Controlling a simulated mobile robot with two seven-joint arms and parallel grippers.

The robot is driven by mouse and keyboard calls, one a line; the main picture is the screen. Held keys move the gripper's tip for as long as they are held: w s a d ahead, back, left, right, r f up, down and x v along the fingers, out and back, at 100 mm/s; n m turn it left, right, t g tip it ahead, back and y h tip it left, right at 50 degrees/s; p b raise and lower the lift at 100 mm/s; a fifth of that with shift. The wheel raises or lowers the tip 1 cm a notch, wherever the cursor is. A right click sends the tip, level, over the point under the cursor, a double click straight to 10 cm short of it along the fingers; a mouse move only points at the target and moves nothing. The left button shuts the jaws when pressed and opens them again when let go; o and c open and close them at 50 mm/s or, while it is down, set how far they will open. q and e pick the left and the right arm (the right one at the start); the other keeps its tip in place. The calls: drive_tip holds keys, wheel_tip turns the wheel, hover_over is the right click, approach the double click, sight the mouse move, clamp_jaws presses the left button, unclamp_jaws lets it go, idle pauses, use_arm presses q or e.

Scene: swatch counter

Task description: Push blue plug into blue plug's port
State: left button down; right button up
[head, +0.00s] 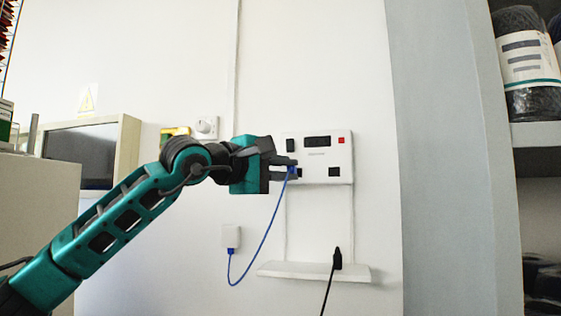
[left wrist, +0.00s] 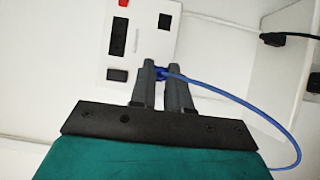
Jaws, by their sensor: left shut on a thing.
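The blue plug (head: 292,171) is held between the fingertips of my left gripper (head: 290,168), in front of the white wall panel (head: 343,148). In the left wrist view the blue plug (left wrist: 163,72) shows between the two dark fingers of my left gripper (left wrist: 162,75). A blue cable (head: 262,241) hangs from it to a white wall box. The panel has dark ports: one (head: 334,172) at lower right, and one (head: 299,173) beside the fingertips. Whether the plug's tip touches a port is hidden by the fingers. My right gripper is out of view.
A white shelf (head: 300,271) below the panel bears a black plug (head: 338,258) with a black cable. The white wall box (head: 231,236) is lower left of the panel. A wall socket (head: 207,127) is behind my left arm. A grey pillar stands at right.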

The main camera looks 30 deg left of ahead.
use_arm(q)
drive_tip(key=shift+w+a+p, duration=0.2)
drive_tip(key=shift+w+p, duration=0.15)
drive_tip(key=shift+w, duration=0.6)
idle(0.4)
idle(0.9)
drive_tip(key=shift+w+a+p, duration=0.2)
drive_tip(key=shift+w+p, duration=0.25)
drive_tip(key=shift+w, duration=0.1)
idle(0.4)
drive_tip(key=c, duration=1)
unclamp_jaws()
